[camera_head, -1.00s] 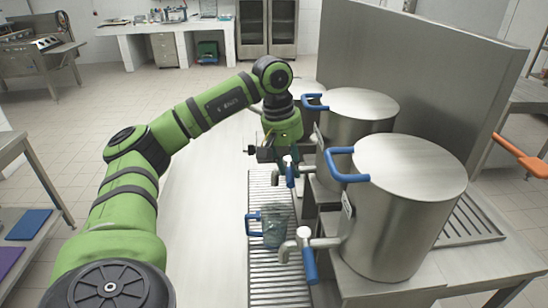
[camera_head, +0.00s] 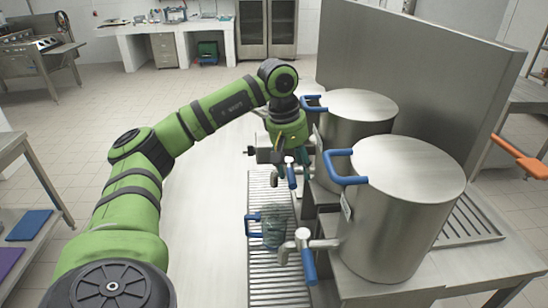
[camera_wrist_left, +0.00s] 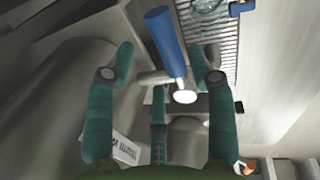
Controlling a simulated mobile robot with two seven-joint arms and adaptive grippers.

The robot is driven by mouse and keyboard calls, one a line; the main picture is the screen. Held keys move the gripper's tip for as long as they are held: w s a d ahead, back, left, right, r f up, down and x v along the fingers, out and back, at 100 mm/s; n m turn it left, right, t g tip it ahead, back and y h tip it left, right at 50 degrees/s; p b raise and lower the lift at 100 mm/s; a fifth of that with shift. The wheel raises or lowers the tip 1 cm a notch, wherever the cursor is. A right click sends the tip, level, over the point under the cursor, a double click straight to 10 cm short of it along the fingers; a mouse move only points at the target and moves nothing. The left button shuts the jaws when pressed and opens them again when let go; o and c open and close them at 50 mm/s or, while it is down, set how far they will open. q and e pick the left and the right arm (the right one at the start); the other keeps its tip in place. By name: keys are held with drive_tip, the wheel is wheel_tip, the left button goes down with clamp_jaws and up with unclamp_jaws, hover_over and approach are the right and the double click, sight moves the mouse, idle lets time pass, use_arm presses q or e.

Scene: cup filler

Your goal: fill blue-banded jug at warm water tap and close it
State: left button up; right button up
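A clear jug (camera_head: 273,230) with a blue handle stands upright on the drain grate. It sits beside the nearest tap (camera_head: 302,242), whose blue lever (camera_head: 309,266) points down. The jug also shows at the top of the left wrist view (camera_wrist_left: 207,8). My left gripper (camera_head: 284,175) is at the middle tap, whose blue lever (camera_head: 291,174) is close to its fingers. In the left wrist view my left gripper (camera_wrist_left: 165,88) is open, its teal fingers spread. A blue lever (camera_wrist_left: 165,40) lies between them, not gripped. Liquid inside the jug cannot be made out. My right gripper is not in view.
Large steel urns (camera_head: 402,210) with blue handles stand in a row on the right, before a tall steel panel (camera_head: 410,75). The metal grate (camera_head: 275,290) runs below the taps. The white counter (camera_head: 210,210) left of the grate is clear.

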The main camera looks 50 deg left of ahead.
use_arm(q)
drive_tip(key=shift+r, duration=0.1)
drive_tip(key=shift+s+a+r, duration=0.1)
drive_tip(key=shift+a+r, duration=0.05)
drive_tip(key=shift+r, duration=0.1)
drive_tip(key=d+v, duration=0.1)
drive_tip(key=v, duration=1)
drive_tip(key=shift+a+r, duration=0.15)
drive_tip(key=shift+a, duration=0.25)
